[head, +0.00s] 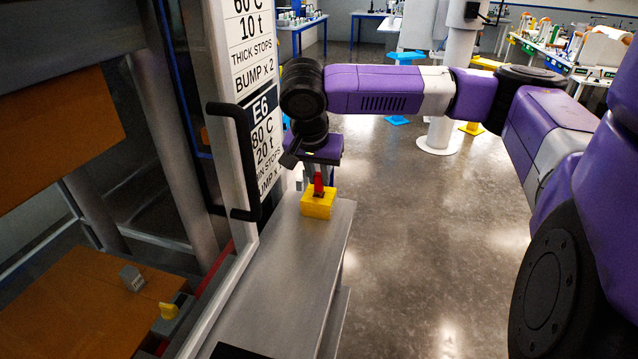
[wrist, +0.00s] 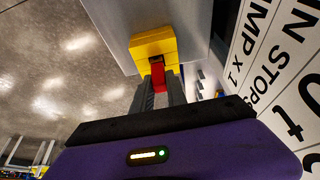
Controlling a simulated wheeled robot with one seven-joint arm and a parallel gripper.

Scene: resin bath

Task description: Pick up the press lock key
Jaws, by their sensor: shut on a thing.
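The press lock key is a small red piece (head: 319,186) standing up from a yellow block (head: 318,206) on a grey metal shelf (head: 300,265). In the wrist view the red key (wrist: 158,74) shows between my fingertips, in front of the yellow block (wrist: 152,45). My gripper (head: 317,176) reaches down from above and is shut on the key. The key is still at the block; I cannot tell whether its lower end sits inside it. My fingers hide part of the key's sides.
A white placard (head: 255,90) and a black handle (head: 240,160) stand close to the left of my gripper. The press with orange plates (head: 75,310) lies further left. Open floor (head: 420,250) is to the right of the shelf.

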